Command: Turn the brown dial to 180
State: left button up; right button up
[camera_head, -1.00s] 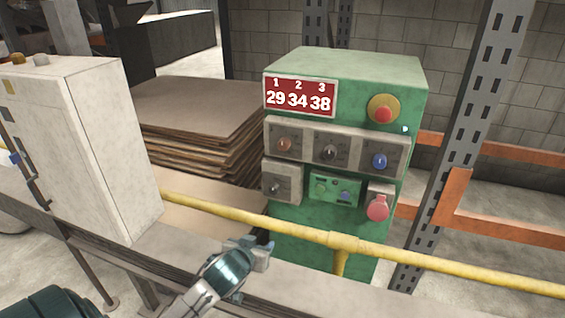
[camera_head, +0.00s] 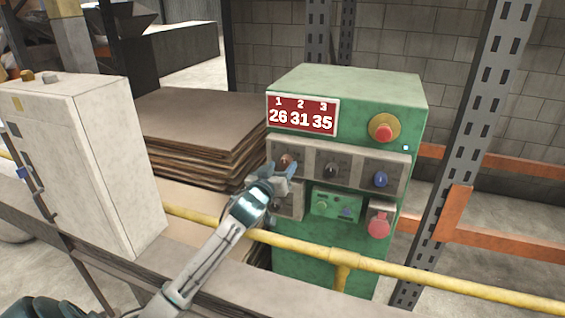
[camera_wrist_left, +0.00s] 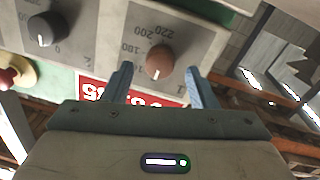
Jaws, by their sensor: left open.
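The brown dial (camera_head: 284,161) is the left one in the upper row on the green control box (camera_head: 350,90). In the left wrist view the brown dial (camera_wrist_left: 160,62) lies between and beyond the two open blue fingers, with marks 180, 200 and 220 beside it. The view is upside down, and its white pointer line faces the fingers' side. My left gripper (camera_head: 280,172) is open at the lower left of the dial. In the wrist view the left gripper (camera_wrist_left: 158,85) has clear space on both sides of the dial. My right gripper is not seen.
A black dial (camera_head: 331,169) and a blue dial (camera_head: 380,179) sit to the right. Red buttons (camera_head: 383,132) are on the box. A red display (camera_head: 302,116) reads 26 31 35. A yellow rail (camera_head: 300,242) runs in front. A white cabinet (camera_head: 105,170) stands left.

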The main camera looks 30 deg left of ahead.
pick_arm(q)
jog(key=shift+w+a, duration=0.1)
jog(key=shift+w, duration=0.7)
